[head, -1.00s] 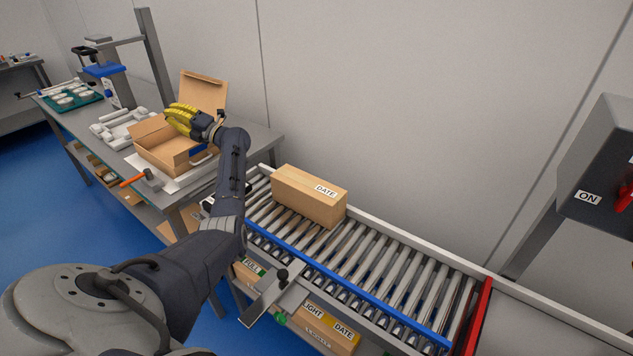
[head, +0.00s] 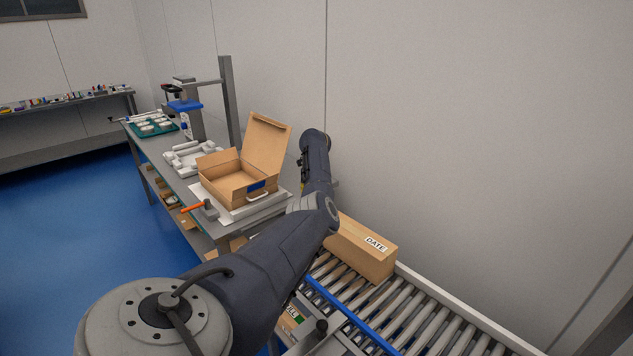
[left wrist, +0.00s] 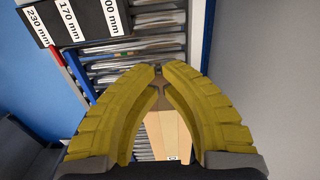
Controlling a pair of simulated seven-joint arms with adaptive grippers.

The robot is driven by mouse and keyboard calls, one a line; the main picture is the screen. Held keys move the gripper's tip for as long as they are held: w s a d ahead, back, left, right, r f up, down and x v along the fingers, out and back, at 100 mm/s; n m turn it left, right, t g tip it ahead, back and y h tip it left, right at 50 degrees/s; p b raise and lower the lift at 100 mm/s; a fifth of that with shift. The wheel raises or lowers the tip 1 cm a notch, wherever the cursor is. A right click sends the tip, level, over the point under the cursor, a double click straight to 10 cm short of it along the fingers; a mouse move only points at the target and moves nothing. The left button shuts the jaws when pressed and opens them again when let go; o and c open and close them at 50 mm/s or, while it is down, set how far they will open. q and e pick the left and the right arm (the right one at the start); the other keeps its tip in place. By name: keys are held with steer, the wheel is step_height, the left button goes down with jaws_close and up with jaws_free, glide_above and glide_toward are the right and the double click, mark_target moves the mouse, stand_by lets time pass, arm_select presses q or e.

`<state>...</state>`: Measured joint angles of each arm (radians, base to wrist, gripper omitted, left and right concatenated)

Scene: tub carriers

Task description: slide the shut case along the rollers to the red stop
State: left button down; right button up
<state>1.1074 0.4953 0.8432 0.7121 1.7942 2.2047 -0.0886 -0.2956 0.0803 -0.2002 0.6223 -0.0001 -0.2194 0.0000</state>
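The shut case (head: 365,252) is a tan box with a DATE label, lying on the rollers (head: 400,310). In the left wrist view, the case (left wrist: 165,135) appears between and beyond the yellow fingers. My left gripper (left wrist: 159,68) has its fingertips almost together, with nothing held between them. In the head view my left arm hides nearly all of the gripper, near the far left end of the case. I cannot tell whether it touches the case. The red stop is outside the head view. My right gripper is not in view.
An open case (head: 236,187) stands on the table (head: 161,148) left of the rollers, with an orange-handled tool (head: 203,207) beside it. A blue rail (head: 352,318) runs along the rollers' near side. A wall stands behind. The rollers right of the case look clear.

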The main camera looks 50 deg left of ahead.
arm_select(q)
step_height(320, 180, down, 10)
steer(key=shift+r, duration=0.1)
steer(key=shift+w+d, duration=0.15)
steer(key=shift+d, duration=1.85)
